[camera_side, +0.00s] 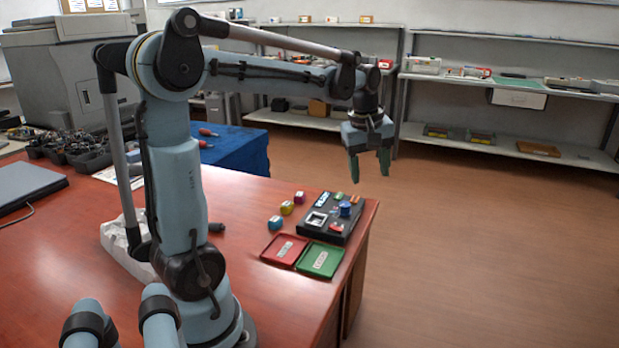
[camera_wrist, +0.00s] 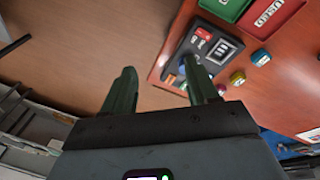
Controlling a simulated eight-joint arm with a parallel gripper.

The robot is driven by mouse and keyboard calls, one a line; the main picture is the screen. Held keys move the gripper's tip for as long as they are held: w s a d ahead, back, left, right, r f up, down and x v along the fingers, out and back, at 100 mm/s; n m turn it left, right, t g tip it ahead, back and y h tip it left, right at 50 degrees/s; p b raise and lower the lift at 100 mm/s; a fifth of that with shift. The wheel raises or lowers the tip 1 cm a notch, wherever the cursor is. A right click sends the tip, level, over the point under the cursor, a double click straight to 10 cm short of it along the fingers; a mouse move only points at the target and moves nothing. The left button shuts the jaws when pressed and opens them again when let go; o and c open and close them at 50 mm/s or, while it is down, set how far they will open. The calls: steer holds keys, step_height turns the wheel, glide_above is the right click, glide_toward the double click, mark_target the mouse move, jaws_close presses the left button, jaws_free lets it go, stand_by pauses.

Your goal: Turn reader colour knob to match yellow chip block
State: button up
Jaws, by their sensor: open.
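The black reader (camera_side: 322,226) stands near the table's right edge, and it also shows in the wrist view (camera_wrist: 226,37). Its blue knob (camera_side: 345,209) is on the top at the right side; in the wrist view the knob is largely hidden behind a finger. The yellow chip block (camera_side: 287,208) is on the table left of the reader, and it shows in the wrist view (camera_wrist: 237,79). My gripper (camera_side: 369,168) is open and empty, above the reader and apart from it. Its two fingers (camera_wrist: 159,68) point toward the reader side in the wrist view.
A magenta block (camera_side: 299,197) and a cyan block (camera_side: 275,223) sit beside the yellow one. A red tray (camera_side: 272,245) and a green tray (camera_side: 333,270) lie in front of the reader. The air around my gripper is clear.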

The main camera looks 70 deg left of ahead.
mark_target(344, 204)
steer(key=a+f+n+g+h, duration=0.1)
steer(key=a+f+n+g, duration=0.15)
steer(key=a+n, duration=0.8)
steer(key=shift+m, duration=0.85)
steer(key=f, duration=0.8)
steer(key=a+f, duration=0.1)
steer(key=f, duration=0.3)
steer(key=shift+w+a+f, duration=0.1)
steer(key=shift+w+f, duration=0.2)
steer(key=shift+w, duration=0.05)
steer(key=c, duration=1)
steer(key=shift+c, duration=0.2)
